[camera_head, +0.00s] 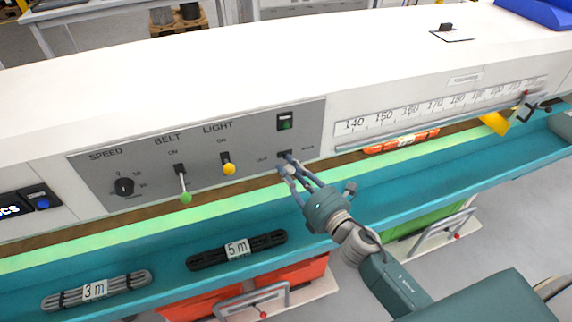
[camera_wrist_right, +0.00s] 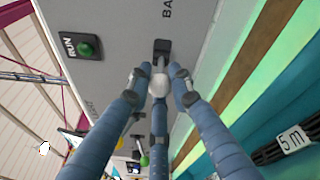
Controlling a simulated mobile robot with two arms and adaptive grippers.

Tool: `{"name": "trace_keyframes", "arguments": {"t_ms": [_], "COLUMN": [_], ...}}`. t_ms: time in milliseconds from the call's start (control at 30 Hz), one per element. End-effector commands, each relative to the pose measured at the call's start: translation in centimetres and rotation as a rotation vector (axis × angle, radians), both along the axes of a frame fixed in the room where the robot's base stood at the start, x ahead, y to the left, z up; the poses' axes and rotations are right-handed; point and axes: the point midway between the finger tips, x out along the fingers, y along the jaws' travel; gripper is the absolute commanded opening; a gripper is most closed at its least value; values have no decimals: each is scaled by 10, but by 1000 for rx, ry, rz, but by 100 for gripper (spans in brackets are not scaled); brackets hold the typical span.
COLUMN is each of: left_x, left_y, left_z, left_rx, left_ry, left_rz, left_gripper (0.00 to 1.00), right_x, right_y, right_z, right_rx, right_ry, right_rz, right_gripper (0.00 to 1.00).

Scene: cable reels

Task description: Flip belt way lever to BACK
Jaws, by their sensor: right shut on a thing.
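The belt way lever has a pale round knob (camera_wrist_right: 158,86) and a dark slotted base (camera_wrist_right: 162,50), seen in the right wrist view. In the head view the base (camera_head: 285,154) sits on the grey control panel (camera_head: 140,203), between a label at left that reads OUT and a blurred one at right. My right gripper (camera_head: 286,168) is shut on the knob, with its blue fingers around it; they also show in the right wrist view (camera_wrist_right: 158,82). The fingers partly hide the lever, so I cannot tell which way it leans. My left gripper is not in view.
Left of the lever are the yellow-knobbed light lever (camera_head: 229,168), the green-knobbed belt lever (camera_head: 185,196) and the speed dial (camera_head: 124,186). A green RUN button (camera_head: 285,122) sits above. Cable bundles marked 3 m (camera_head: 95,290) and 5 m (camera_head: 237,249) lie on the teal trough below.

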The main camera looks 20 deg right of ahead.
Motion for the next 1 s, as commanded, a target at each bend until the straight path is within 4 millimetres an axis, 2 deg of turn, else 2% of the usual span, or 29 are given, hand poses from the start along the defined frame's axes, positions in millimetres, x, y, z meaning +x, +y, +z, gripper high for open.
{"name": "trace_keyframes", "arguments": {"t_ms": [167,500,700,1000], "left_x": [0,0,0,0], "left_y": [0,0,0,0], "left_z": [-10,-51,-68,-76], "left_rx": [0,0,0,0], "left_ry": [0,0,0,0], "left_rz": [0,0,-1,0], "left_gripper": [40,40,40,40], "right_x": [0,3,5,5], "right_y": [-11,-24,-28,-29], "right_z": [-6,-9,-7,-4], "right_rx": [-10,-6,-2,0], "right_ry": [3,1,3,4], "right_rz": [164,417,507,562], "right_gripper": [0,0,0,0]}}
